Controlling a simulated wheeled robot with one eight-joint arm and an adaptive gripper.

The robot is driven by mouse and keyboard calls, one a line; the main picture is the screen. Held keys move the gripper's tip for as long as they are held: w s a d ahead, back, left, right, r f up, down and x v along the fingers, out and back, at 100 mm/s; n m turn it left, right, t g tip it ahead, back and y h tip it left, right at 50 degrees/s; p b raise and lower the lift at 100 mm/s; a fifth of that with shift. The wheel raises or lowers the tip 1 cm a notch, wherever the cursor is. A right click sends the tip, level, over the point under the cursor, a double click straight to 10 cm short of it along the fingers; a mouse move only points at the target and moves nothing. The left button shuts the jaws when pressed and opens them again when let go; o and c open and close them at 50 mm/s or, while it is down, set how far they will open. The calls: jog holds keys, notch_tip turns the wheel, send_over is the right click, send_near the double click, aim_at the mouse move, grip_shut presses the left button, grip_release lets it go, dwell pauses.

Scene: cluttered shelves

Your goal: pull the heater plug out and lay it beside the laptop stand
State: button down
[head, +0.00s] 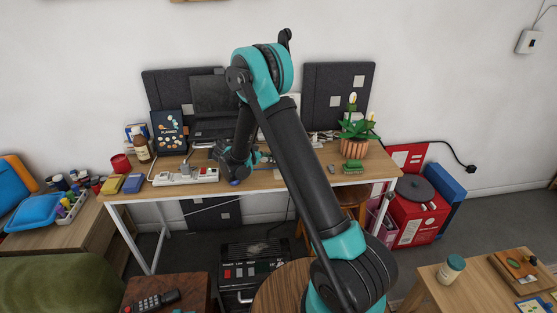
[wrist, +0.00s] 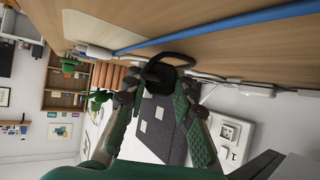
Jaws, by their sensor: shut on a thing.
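My gripper (wrist: 157,84) is shut on a black plug (wrist: 160,71) with a black cord looping from it; I take this to be the heater plug. In the wrist view the plug is between the fingertips, close to the wooden desk top. In the head view my gripper (head: 236,178) is low over the desk, just right of a white power strip (head: 186,177); the plug is not clear there. A dark laptop (head: 213,96) stands behind, at the back of the desk. Its stand is partly hidden by my arm and hard to make out.
A blue cable (wrist: 215,31) runs across the desk close to the plug. A potted plant (head: 355,140) and green brush (head: 351,169) are on the right.

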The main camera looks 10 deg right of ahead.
jog(key=shift+f, duration=0.25)
jog(key=shift+f, duration=0.3)
jog(key=shift+f, duration=0.1)
jog(key=c, duration=1.2)
grip_release()
jog(key=shift+a, duration=0.1)
jog(key=v, duration=1.2)
